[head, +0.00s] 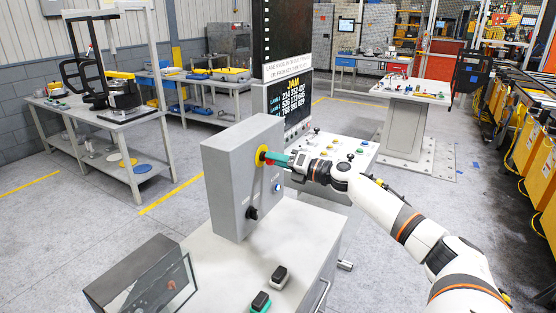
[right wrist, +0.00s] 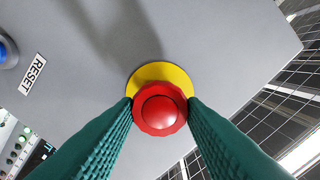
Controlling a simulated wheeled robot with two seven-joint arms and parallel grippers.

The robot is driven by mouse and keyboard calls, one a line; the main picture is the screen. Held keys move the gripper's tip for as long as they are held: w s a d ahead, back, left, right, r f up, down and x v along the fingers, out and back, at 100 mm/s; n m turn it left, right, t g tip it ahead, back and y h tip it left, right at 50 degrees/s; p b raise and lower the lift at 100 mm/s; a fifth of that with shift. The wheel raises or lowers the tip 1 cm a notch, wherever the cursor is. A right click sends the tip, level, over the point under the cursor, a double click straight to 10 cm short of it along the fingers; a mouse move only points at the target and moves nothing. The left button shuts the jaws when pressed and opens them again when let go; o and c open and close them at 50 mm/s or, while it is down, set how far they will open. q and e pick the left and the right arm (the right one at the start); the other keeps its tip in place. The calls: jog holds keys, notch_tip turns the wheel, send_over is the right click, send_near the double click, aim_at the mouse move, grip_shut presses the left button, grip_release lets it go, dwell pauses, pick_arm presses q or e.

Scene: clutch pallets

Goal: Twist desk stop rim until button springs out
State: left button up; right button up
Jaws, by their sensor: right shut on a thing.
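The stop button (right wrist: 158,108) is a red mushroom head with a faceted rim, on a yellow round plate (right wrist: 160,74). It is mounted on the face of the grey upright box (head: 224,175) on the desk. My right gripper (head: 268,157) reaches in from the right, and its green fingers are shut on the button's rim, one on each side in the right wrist view (right wrist: 160,108). In the head view the fingers hide part of the red head. Whether the button is pressed in or out is hard to tell. My left gripper is not in view.
Below the button, the box has a blue button (head: 277,188) and a black knob (head: 252,213). A RESET label (right wrist: 33,74) shows in the wrist view. A tilted glass-fronted unit (head: 145,280) and two dark-topped blocks (head: 279,277) occupy the desk top (head: 225,270).

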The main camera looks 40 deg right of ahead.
jog(key=shift+r, duration=0.1)
jog(key=o, duration=1)
jog(key=shift+s, duration=0.1)
jog(key=b+v, duration=0.3)
jog(key=v, duration=0.9)
jog(key=shift+b, duration=0.35)
jog(key=shift+d, duration=0.1)
